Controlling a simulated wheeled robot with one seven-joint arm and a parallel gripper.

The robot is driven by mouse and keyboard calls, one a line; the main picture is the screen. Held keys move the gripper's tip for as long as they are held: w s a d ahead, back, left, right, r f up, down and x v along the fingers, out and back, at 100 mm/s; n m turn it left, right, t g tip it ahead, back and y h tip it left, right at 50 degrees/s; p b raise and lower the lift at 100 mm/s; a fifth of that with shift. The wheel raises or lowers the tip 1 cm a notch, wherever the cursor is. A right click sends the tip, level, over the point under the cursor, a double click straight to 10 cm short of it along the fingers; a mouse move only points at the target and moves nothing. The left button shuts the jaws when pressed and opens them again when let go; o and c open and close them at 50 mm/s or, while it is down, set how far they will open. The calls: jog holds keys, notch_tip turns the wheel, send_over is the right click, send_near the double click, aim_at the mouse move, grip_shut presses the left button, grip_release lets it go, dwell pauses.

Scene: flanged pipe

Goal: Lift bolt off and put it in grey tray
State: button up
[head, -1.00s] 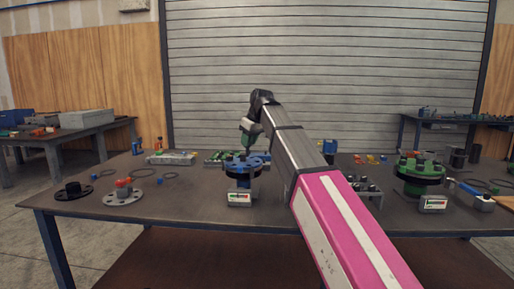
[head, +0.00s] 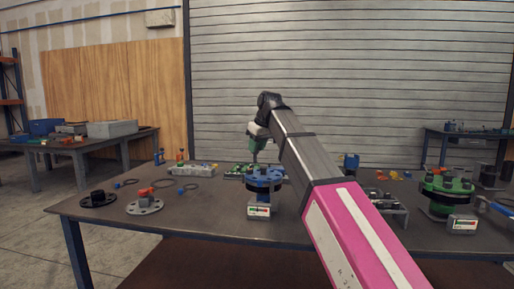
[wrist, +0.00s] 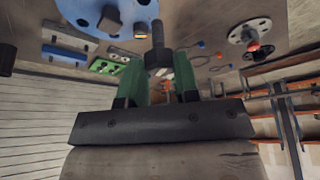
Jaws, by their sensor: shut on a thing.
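My gripper (head: 256,155) is above the blue flange (head: 266,183) of the pipe in the head view. In the wrist view my gripper (wrist: 160,82) has its green fingers shut on a dark bolt (wrist: 158,40). The bolt appears clear of the flange (wrist: 88,14), which shows at the top of that view with dark bolts and holes. A grey tray (head: 388,204) with several small parts stands on the table to the right, partly behind my arm. Another low grey holder (head: 194,170) with small parts stands to the left.
Loose flange discs (head: 144,206) and rings lie on the left of the table (head: 205,212). A green flanged pipe (head: 443,190) stands at the right. Small orange and yellow parts (head: 394,174) lie towards the back. The front left of the table is mostly clear.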

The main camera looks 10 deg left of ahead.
jog(key=shift+r, duration=2.45)
